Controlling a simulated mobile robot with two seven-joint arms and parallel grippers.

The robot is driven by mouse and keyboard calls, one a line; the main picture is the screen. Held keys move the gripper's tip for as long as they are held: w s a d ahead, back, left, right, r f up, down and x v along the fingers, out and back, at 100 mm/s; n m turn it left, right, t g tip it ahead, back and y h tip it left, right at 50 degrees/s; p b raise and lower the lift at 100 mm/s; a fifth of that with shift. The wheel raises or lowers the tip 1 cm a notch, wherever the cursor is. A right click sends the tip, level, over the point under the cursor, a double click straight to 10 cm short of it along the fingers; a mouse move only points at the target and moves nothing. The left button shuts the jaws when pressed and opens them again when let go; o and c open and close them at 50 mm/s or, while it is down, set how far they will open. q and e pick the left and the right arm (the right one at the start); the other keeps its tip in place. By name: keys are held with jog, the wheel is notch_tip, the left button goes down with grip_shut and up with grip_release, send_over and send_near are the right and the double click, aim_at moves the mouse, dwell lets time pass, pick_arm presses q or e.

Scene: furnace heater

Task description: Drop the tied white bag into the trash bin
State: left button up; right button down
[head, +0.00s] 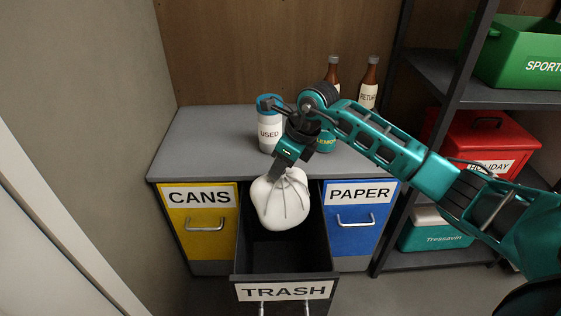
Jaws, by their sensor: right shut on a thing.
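The tied white bag (281,203) hangs from my right gripper (279,168), which is shut on its tied top. The bag is over the back part of the open trash bin (285,291), a dark pull-out drawer labelled TRASH. The bag's lower end appears near the level of the drawer's opening; I cannot tell exactly how deep it hangs. The fingertips are partly hidden at the bag's top. My left gripper is not in view.
The yellow CANS drawer (200,232) and blue PAPER drawer (352,238) are shut on either side. On the grey top (205,135) stand a USED container (268,134), a LEMON can (326,143) and two brown bottles (369,84). Shelves with boxes stand at right.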

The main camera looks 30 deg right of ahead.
jog(key=shift+f, duration=0.1)
jog(key=c, duration=1.2)
grip_release()
jog(key=o, duration=0.4)
jog(key=shift+c, duration=0.2)
jog(key=shift+f, duration=0.15)
jog(key=p+v, duration=0.2)
jog(key=v, duration=1.1)
jog(key=shift+p, duration=0.35)
